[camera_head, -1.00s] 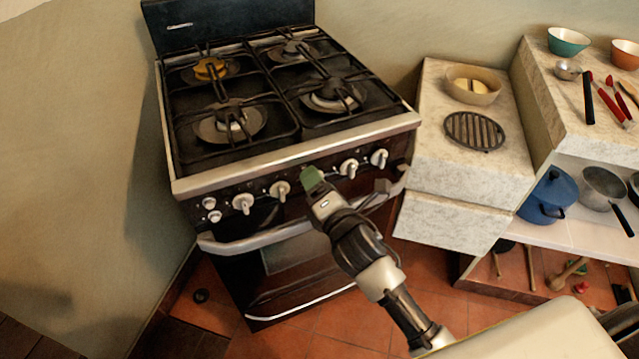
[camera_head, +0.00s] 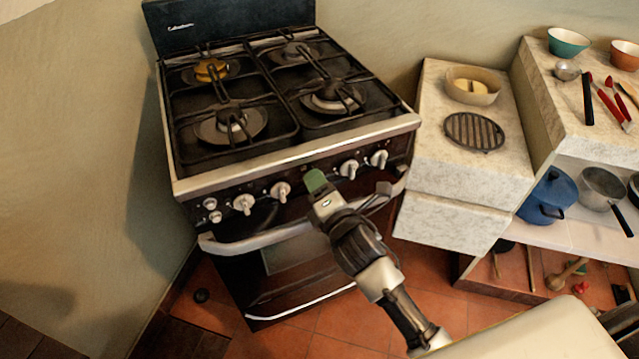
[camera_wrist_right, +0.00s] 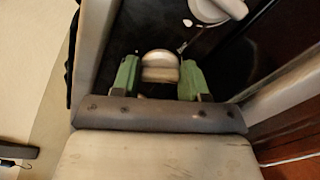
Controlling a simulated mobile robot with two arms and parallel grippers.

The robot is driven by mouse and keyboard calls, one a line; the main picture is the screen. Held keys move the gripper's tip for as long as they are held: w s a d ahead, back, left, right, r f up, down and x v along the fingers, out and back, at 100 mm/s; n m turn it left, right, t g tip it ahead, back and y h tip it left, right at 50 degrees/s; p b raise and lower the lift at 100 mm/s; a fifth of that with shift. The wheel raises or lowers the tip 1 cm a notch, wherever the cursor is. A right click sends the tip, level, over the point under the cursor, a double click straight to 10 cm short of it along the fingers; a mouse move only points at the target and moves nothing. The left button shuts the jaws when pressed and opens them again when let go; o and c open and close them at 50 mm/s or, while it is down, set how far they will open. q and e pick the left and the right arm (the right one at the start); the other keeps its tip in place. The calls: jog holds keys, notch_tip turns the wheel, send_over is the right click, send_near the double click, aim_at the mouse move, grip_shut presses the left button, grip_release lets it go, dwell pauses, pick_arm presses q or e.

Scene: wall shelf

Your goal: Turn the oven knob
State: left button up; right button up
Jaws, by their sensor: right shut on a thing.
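The oven (camera_head: 290,215) stands against the wall in the head view, with a row of white knobs on its dark front panel. My right gripper (camera_head: 316,181), with green fingertips, is at the middle of this row and hides the knob behind it. In the right wrist view, a white oven knob (camera_wrist_right: 160,66) sits between the two green fingers of my right gripper (camera_wrist_right: 160,80), which is shut on it. Other knobs show to the left (camera_head: 280,191) and right (camera_head: 349,168) of the gripper. My left gripper is not in view.
The oven door handle (camera_head: 265,239) runs just below the knobs, close to my right gripper. A stone counter (camera_head: 425,165) with a bowl (camera_head: 473,85) and a round grate (camera_head: 475,131) stands to the right. Another knob (camera_wrist_right: 217,9) lies near the fingers in the wrist view.

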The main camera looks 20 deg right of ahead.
jog(key=n+p, duration=1)
jog(key=n, duration=2.1)
jog(key=shift+a+f+p, duration=0.1)
jog(key=shift+a+p, duration=0.05)
jog(key=shift+p, duration=0.25)
dwell(0.5)
dwell(0.6)
jog(key=o, duration=0.9)
jog(key=s+d+b, duration=0.1)
jog(key=s, duration=0.9)
jog(key=shift+s, duration=0.4)
